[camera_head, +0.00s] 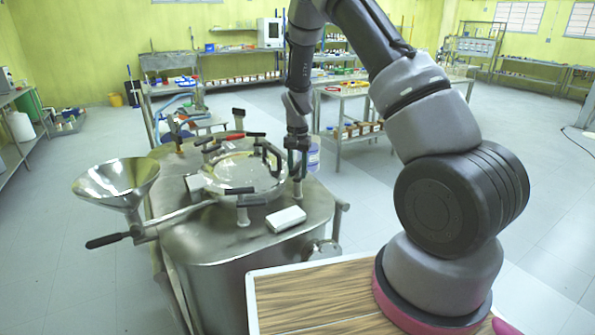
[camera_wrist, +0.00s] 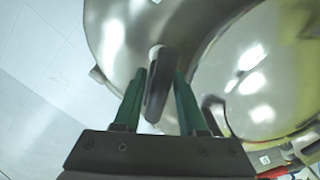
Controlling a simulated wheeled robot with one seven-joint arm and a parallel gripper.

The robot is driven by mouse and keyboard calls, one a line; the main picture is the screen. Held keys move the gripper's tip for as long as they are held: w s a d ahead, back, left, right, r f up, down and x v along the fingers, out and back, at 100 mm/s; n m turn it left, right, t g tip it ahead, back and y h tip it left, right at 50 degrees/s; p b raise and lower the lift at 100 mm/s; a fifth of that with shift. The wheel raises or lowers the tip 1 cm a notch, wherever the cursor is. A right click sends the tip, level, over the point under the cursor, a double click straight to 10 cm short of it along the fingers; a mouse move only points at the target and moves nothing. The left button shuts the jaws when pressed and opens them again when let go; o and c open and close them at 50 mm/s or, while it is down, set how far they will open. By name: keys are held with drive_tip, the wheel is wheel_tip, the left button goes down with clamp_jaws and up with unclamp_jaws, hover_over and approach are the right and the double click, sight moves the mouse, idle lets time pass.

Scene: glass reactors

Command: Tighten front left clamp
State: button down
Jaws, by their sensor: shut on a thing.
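The steel reactor (camera_head: 260,226) has a round glass-topped hatch (camera_head: 245,172) ringed by several clamps with black handles. One clamp (camera_head: 241,205) stands at the near edge of the hatch in the head view. My gripper (camera_head: 297,158) points down at the right side of the hatch. In the wrist view, the green fingers of my gripper (camera_wrist: 160,100) are on either side of a dark clamp handle (camera_wrist: 158,85) and are shut on it. The gripper hides most of this clamp in the head view. I cannot tell how tight it is.
A steel funnel (camera_head: 117,180) and a black-tipped lever (camera_head: 108,240) stick out on the left. A white box (camera_head: 286,219) lies on the reactor's near right top. A red handle (camera_head: 232,137) is at the far side. A wooden-topped surface (camera_head: 320,297) is in front.

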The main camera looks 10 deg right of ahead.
drive_tip(key=n, duration=0.4)
drive_tip(key=shift+n, duration=0.4)
drive_tip(key=n, duration=0.4)
drive_tip(key=shift+n, duration=0.3)
drive_tip(key=n, duration=0.4)
drive_tip(key=shift+n, duration=2.3)
drive_tip(key=c, duration=0.8)
unclamp_jaws()
drive_tip(key=shift+o, duration=0.2)
